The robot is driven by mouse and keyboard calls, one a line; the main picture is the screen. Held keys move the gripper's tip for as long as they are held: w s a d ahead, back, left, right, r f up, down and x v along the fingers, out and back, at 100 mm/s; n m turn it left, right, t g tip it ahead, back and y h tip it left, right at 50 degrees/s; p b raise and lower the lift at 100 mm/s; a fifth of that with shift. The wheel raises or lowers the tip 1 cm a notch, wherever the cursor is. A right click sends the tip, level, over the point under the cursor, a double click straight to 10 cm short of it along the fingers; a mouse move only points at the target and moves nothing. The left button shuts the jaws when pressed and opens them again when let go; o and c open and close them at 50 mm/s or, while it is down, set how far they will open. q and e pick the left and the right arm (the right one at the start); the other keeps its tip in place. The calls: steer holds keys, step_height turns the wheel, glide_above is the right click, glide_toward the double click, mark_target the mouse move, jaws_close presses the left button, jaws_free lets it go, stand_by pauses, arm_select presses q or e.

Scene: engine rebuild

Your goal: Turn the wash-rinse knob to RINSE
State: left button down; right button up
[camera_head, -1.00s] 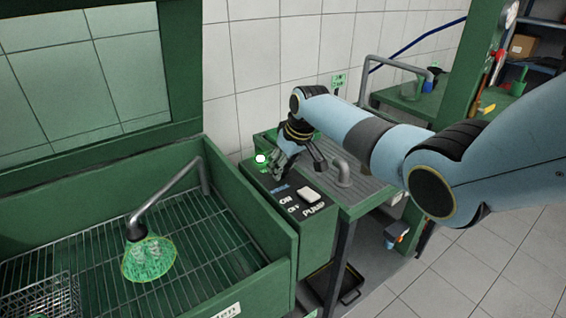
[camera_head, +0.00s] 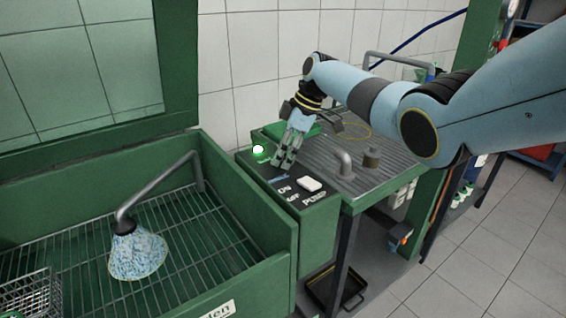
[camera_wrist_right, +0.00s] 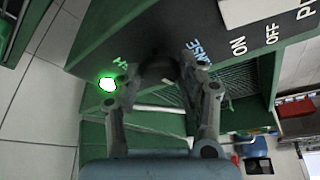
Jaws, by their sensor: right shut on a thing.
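The wash-rinse knob is a dark piece (camera_wrist_right: 158,72) between my fingertips in the right wrist view. It stands on the green control panel (camera_head: 318,222), between a green label and a blue label that is partly covered. My right gripper (camera_head: 284,162) is shut on the knob, its fingers pointing down at the panel; it fills the lower middle of the wrist view (camera_wrist_right: 160,85). My fingers hide the knob in the head view, and its exact pointing direction is unclear. A lit green lamp (camera_head: 258,150) glows beside the green label. My left gripper is not in view.
A white pump switch (camera_head: 309,184) sits by the ON, OFF and PUMP lettering. At left, a spout (camera_head: 160,190) pours bluish-white spray (camera_head: 138,255) into a green wash basin with a wire grid. A bent pipe (camera_head: 344,163) and a small cylinder (camera_head: 372,157) stand on the ribbed table.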

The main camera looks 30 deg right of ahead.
steer(key=shift+n+g+b, duration=0.3)
steer(key=shift+n+b, duration=0.5)
steer(key=shift+n, duration=0.1)
steer(key=o, duration=1.1)
steer(key=shift+o, duration=0.2)
steer(key=shift+d+r, duration=0.15)
steer(key=shift+r, duration=0.1)
steer(key=v, duration=1.1)
steer(key=shift+r, duration=0.2)
steer(key=shift+d+f, duration=0.1)
steer(key=shift+d, duration=0.05)
